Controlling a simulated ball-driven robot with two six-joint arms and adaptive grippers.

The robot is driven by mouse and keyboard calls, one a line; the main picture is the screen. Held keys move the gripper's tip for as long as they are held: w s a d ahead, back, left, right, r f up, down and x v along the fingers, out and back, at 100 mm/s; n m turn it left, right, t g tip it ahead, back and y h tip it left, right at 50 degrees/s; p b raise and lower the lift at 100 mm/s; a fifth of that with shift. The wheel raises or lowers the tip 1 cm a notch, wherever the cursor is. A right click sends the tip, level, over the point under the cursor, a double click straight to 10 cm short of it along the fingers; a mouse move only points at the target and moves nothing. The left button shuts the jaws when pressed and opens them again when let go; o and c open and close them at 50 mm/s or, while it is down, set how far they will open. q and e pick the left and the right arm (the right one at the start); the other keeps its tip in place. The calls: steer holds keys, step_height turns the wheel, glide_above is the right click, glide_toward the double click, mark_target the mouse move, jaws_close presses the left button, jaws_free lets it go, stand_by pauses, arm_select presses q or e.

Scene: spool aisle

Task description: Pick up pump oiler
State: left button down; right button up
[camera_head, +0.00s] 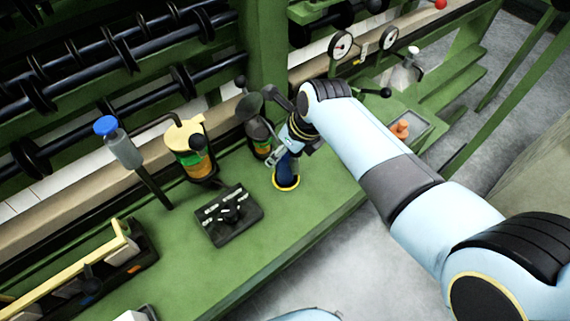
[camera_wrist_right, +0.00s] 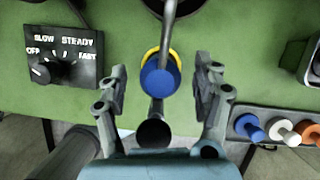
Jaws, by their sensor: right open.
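The pump oiler looks to be the blue-bodied can with a yellow base ring (camera_head: 287,175), upright on the green bench near its front edge. In the right wrist view its blue body (camera_wrist_right: 160,82) lies between my fingers, with a grey rod above it and a dark round knob below it. My right gripper (camera_head: 286,152) is over the can's upper part; in the right wrist view its fingers (camera_wrist_right: 162,78) are spread, with a visible gap on each side of the can. The gripper partly hides the can in the head view. My left gripper is out of view.
A black control box (camera_head: 229,214) sits left of the oiler. Bare bench lies around the control box.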

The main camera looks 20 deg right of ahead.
jaws_close()
stand_by(0.3)
steer(key=shift+r, duration=0.1)
